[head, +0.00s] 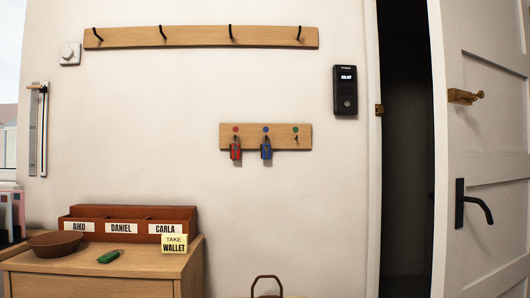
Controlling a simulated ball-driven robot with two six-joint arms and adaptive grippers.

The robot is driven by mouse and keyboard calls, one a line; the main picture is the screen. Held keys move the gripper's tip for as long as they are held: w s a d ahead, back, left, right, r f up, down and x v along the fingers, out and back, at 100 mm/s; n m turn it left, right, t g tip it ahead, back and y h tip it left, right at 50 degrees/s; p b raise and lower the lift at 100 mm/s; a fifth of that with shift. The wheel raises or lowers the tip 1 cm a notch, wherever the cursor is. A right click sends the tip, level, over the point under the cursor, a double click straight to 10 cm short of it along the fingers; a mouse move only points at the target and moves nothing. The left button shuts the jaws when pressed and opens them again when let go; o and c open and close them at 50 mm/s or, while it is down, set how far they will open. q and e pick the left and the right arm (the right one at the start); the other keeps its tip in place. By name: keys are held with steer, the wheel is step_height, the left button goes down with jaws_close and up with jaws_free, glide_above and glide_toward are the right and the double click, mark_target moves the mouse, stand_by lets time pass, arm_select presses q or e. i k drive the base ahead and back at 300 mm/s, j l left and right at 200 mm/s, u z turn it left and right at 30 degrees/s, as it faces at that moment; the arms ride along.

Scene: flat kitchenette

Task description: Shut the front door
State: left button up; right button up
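The white front door (490,150) stands at the right edge of the head view. It is ajar, with a dark gap (405,150) between it and the frame on its left. A black lever handle (472,205) sits on the door's near face. Above it is a brass latch part (465,96), and a small brass plate (379,110) is on the door frame. The door's right side is cut off by the picture edge. Neither of my grippers shows in this view.
A wooden cabinet (100,287) at lower left carries a brown bowl (55,244), a green-tagged item (110,257) and a name-labelled organizer (190,215). A key rack (290,143) and a black wall device (345,90) hang left of the door. A basket handle (267,278) shows below.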

mark_target(483, 146)
steer(key=z, duration=1.45)
